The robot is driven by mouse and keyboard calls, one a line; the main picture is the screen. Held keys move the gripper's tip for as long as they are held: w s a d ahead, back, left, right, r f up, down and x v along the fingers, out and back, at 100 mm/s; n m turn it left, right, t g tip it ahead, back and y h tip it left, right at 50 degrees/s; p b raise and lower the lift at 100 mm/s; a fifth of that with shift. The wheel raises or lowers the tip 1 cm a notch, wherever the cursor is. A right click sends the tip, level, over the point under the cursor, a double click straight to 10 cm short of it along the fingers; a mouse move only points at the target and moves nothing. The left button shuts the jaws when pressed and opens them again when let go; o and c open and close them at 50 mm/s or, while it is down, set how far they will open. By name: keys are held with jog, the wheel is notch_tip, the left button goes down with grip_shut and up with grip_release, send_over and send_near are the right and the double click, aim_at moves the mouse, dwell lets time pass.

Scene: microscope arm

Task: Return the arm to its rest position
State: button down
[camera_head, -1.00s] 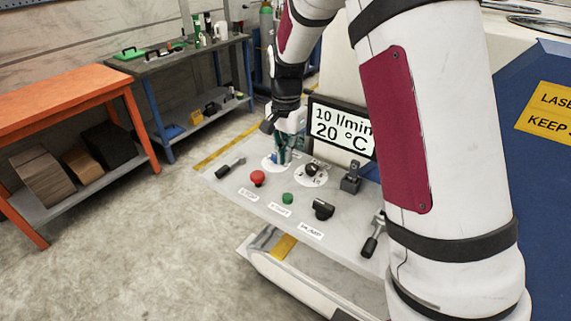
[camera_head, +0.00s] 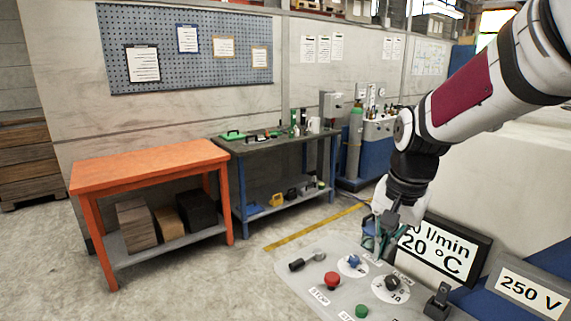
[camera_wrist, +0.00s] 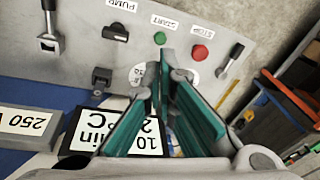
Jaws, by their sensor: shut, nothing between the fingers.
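My white arm with its dark red panel (camera_head: 462,92) comes in from the upper right of the head view and bends down at a black wrist. My gripper (camera_head: 378,240) points down over the far part of the grey control panel (camera_head: 318,262), with teal finger pads. It is shut and empty. In the wrist view my gripper (camera_wrist: 163,92) shows its teal pads in front of the panel, hiding part of a dial. Whether it touches the panel cannot be told.
The panel carries a red stop button (camera_head: 332,281), a green start button (camera_head: 362,311), dials and levers. A display (camera_head: 446,250) stands just right of my gripper, with a 250 V screen (camera_head: 532,292) beyond. An orange bench (camera_head: 150,163) and grey workbench (camera_head: 262,145) stand left. Floor between is free.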

jog(key=s+r+n+t, duration=0.1)
jog(key=s+r+n, duration=0.2)
jog(key=s, duration=0.7)
jog(key=s+r+n+t, duration=0.2)
jog(key=s+r+n, duration=0.1)
jog(key=s, duration=0.7)
jog(key=shift+a+r+n, duration=0.2)
jog(key=shift+r+n, duration=0.15)
jog(key=shift+n, duration=0.25)
jog(key=shift+s+d, duration=0.1)
